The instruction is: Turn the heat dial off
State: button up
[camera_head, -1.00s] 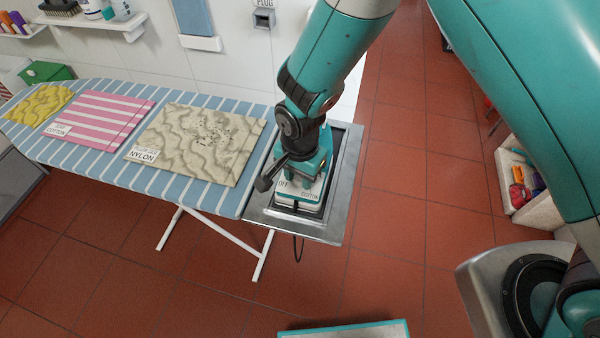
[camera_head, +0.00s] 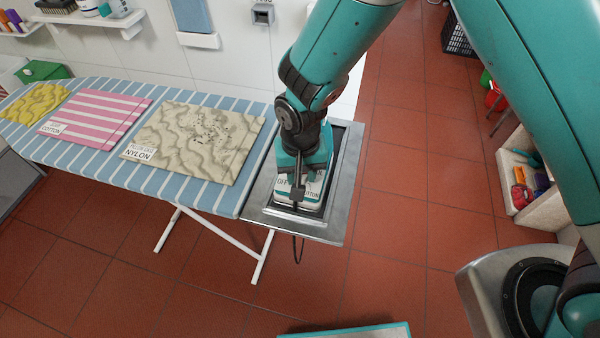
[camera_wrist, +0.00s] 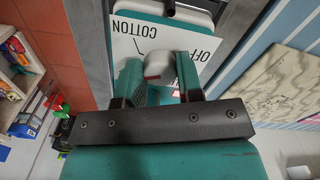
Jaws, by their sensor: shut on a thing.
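The heat dial (camera_wrist: 187,70) is a pale knob on the iron, and in the wrist view it sits between the two fingers of my gripper (camera_wrist: 165,90). My gripper is shut on it. Beside the dial is a white label plate (camera_wrist: 140,40) with the words OFF and COTTON. In the head view my gripper (camera_head: 300,180) points down onto the iron (camera_head: 318,198), which rests on the metal stand (camera_head: 262,205) at the board's right end. There the gripper hides the dial. I cannot read the dial's exact setting; a small red mark shows near it.
The striped ironing board (camera_head: 215,200) carries a nylon cloth (camera_head: 195,140), a pink striped cotton cloth (camera_head: 95,118) and a yellow cloth (camera_head: 35,102). A wall socket (camera_head: 262,15) is behind. A shelf unit with coloured items (camera_head: 530,180) stands at right. Red tiled floor between is clear.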

jog(key=shift+w+n+b, duration=0.1)
jog(key=shift+n+b, duration=0.3)
jog(key=shift+n, duration=1.9)
jog(key=shift+r, duration=0.1)
jog(key=o, duration=0.9)
notch_tip(320, 180, up, 17)
jog(key=shift+r+b, duration=0.2)
jog(key=shift+b, duration=1.05)
